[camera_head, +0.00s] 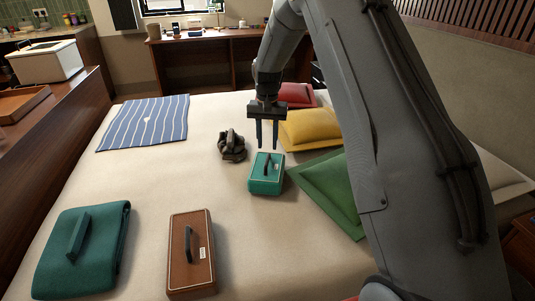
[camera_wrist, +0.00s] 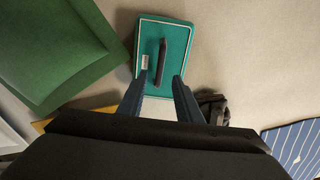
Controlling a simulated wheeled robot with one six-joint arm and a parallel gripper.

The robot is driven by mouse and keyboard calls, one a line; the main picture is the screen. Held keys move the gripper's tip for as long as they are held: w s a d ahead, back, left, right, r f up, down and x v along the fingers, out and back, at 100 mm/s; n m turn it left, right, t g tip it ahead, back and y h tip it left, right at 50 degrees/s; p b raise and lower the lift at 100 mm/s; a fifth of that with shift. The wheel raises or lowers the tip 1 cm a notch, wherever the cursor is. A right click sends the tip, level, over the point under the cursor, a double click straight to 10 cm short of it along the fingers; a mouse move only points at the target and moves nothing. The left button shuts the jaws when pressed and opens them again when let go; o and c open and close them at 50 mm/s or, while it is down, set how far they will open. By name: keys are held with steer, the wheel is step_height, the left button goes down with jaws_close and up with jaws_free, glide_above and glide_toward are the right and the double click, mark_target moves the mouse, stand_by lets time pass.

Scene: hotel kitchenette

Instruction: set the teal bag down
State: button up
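A small teal bag (camera_head: 266,180) with a dark top handle and a pale label sits upright on the bed, left of the green pillow. It also shows in the wrist view (camera_wrist: 178,50), ahead of my fingertips. A larger dark teal bag (camera_head: 97,232) with a teal handle lies at the bed's near left. My gripper (camera_head: 267,148) is open and empty just above the small teal bag. In the wrist view its two fingers (camera_wrist: 160,78) are spread, with the handle beyond and between the tips, apparently not touched.
A brown case (camera_head: 206,249) sits on the near bed (camera_head: 150,185). A dark crumpled item (camera_head: 232,147) is close left of the small teal bag. Green (camera_head: 330,185), yellow (camera_head: 311,130) and red (camera_head: 300,95) pillows line the right. A striped blue cloth (camera_head: 146,122) lies far left.

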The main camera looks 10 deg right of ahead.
steer(key=s+d+r+n, duration=0.1)
steer(key=s+d+r, duration=0.3)
steer(key=s, duration=0.5)
steer(key=s+d+r, duration=0.1)
steer(key=s+r, duration=0.5)
steer(key=s, duration=0.2)
steer(key=s+f+n, duration=0.1)
steer(key=s, duration=2.1)
steer(key=shift+d, duration=0.45)
